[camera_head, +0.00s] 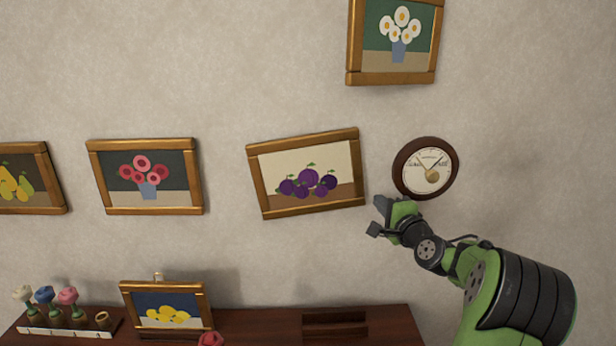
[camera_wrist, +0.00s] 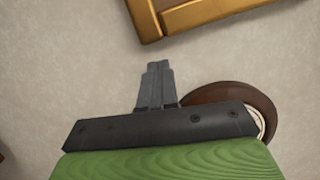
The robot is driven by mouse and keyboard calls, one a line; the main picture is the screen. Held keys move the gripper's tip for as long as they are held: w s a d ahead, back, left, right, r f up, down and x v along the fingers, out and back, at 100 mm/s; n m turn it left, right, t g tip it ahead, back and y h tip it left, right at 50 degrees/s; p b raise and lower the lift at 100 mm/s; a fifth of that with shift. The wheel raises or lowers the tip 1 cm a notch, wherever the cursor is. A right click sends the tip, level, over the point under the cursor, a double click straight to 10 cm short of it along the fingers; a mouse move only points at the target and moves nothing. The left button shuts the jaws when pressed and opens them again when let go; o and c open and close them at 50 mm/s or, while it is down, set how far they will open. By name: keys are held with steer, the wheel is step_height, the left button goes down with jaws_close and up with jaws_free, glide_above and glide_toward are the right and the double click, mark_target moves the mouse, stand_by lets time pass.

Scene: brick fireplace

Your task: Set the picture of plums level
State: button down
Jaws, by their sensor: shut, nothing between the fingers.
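The picture of plums (camera_head: 307,177) hangs on the wall in a gold-brown frame. It is tilted, its right side higher than its left. My gripper (camera_head: 375,226) is just off the frame's lower right corner, with its fingers shut and empty. In the wrist view the closed fingers (camera_wrist: 157,85) point toward a corner of a gold frame (camera_wrist: 190,15), which looks to be the plum picture's. A strip of wall shows between the fingertips and the frame there, so they look apart. Most of the picture is outside the wrist view.
A round dial in a dark wooden rim (camera_head: 402,178) hangs close above my gripper. A daisy picture (camera_head: 392,78) hangs higher up; a pink flower picture (camera_head: 150,209) and a pear picture (camera_head: 30,209) hang left. A shelf (camera_head: 260,325) below holds a lemon picture (camera_head: 168,290) and flower holders.

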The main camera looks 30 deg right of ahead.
steer(key=shift+w+a, duration=0.5)
steer(key=shift+a, duration=0.35)
steer(key=shift+w+a, duration=0.45)
steer(key=shift+a, duration=0.4)
stand_by(1.5)
steer(key=shift+s+d, duration=0.1)
steer(key=shift+d, duration=0.05)
steer(key=shift+s+d, duration=0.45)
steer(key=shift+d, duration=0.35)
steer(key=b, duration=0.4)
glide_toward(363, 201)
steer(key=shift+d, duration=0.15)
